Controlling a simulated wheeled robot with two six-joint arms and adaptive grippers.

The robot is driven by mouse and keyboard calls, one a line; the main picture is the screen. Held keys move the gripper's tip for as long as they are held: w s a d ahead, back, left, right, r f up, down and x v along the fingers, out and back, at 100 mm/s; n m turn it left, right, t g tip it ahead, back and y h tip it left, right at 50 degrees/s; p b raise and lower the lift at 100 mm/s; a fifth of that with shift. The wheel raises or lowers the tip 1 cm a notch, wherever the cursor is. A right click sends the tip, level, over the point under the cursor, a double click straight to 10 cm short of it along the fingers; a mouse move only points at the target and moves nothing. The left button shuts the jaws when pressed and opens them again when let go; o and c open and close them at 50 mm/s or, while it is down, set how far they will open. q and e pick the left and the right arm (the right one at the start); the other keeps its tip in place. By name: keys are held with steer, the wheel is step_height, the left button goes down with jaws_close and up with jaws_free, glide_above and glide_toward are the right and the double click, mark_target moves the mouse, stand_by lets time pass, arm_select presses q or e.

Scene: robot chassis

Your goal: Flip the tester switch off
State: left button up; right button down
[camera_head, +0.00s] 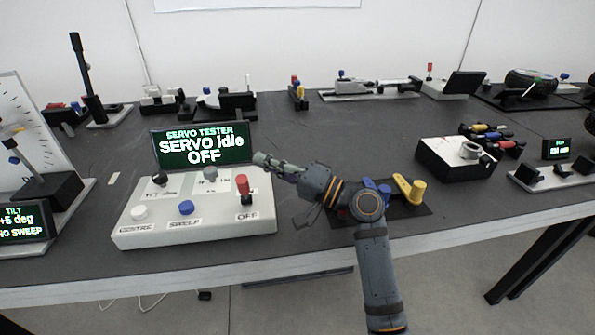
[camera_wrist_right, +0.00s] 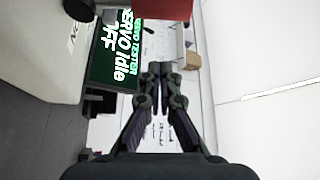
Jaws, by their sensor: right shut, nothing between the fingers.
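The servo tester (camera_head: 192,228) is a white sloped box on the table at left centre in the head view. Its screen (camera_head: 202,147) reads "SERVO idle OFF"; part of this screen also shows in the wrist view (camera_wrist_right: 115,50). The red-capped switch lever (camera_head: 243,187) stands on the right of the panel above the "OFF" label. My right gripper (camera_head: 262,160) is shut and empty, above the panel's far right edge, up and to the right of the red lever. Its closed fingers show in the wrist view (camera_wrist_right: 160,72). My left gripper is not in view.
The tester also has a blue button (camera_head: 186,208), a white button (camera_head: 139,212) and knobs. A tilt gauge display (camera_head: 25,222) stands at the left. A yellow-topped part (camera_head: 411,188) lies on a dark mat behind my right arm. A white box (camera_head: 455,158) stands farther right.

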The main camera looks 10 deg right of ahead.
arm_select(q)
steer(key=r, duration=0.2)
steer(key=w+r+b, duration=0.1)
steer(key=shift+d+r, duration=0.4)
arm_select(e)
steer(key=v, duration=0.8)
steer(key=shift+s, duration=0.55)
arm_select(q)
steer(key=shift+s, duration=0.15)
arm_select(e)
steer(key=shift+d, duration=0.15)
